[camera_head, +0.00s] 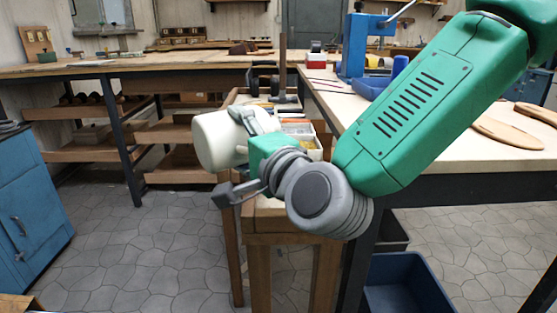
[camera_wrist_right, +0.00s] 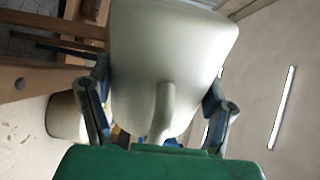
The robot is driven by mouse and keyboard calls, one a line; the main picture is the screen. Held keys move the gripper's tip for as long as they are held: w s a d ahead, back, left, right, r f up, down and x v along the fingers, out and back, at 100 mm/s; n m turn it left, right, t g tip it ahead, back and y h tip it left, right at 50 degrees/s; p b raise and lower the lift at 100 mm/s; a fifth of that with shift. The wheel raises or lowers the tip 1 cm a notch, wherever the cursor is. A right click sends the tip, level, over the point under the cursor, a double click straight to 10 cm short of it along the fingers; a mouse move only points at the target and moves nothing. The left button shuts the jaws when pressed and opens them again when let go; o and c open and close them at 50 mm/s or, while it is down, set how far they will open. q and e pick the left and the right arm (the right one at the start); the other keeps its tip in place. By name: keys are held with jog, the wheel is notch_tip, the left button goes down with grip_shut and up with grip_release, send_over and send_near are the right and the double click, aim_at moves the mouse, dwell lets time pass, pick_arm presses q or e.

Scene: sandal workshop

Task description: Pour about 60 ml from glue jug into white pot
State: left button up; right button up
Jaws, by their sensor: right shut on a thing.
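The glue jug is a cream-white rounded vessel (camera_head: 214,141) in the middle of the head view, held in the air over the near end of a small wooden bench. It looks tipped well over on its side. My right gripper (camera_head: 250,124) is shut on it. In the right wrist view the jug (camera_wrist_right: 172,50) fills the middle, its handle towards the gripper (camera_wrist_right: 155,108), with a finger on each side. A pale round vessel (camera_wrist_right: 64,116), perhaps the white pot, shows partly behind the left finger. The pot is not visible in the head view, and the jug's mouth is hidden. My left gripper is out of view.
The wooden bench (camera_head: 276,240) carries small trays (camera_head: 300,130) and tools. A long worktable (camera_head: 430,150) stands right, with a blue press (camera_head: 354,45) and sandal soles (camera_head: 507,132). A blue cabinet (camera_head: 30,205) stands left. A blue bin (camera_head: 405,285) is on the floor.

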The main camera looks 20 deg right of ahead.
jog(key=shift+a, duration=0.1)
jog(key=shift+f+n+b, duration=0.3)
jog(key=shift+f+n, duration=0.1)
jog(key=shift+n, duration=0.2)
jog(key=shift+f+n, duration=0.2)
jog(key=shift+n, duration=0.3)
jog(key=shift+r+n, duration=0.2)
jog(key=shift+n, duration=0.1)
jog(key=shift+n+p, duration=0.3)
jog(key=shift+n, duration=0.1)
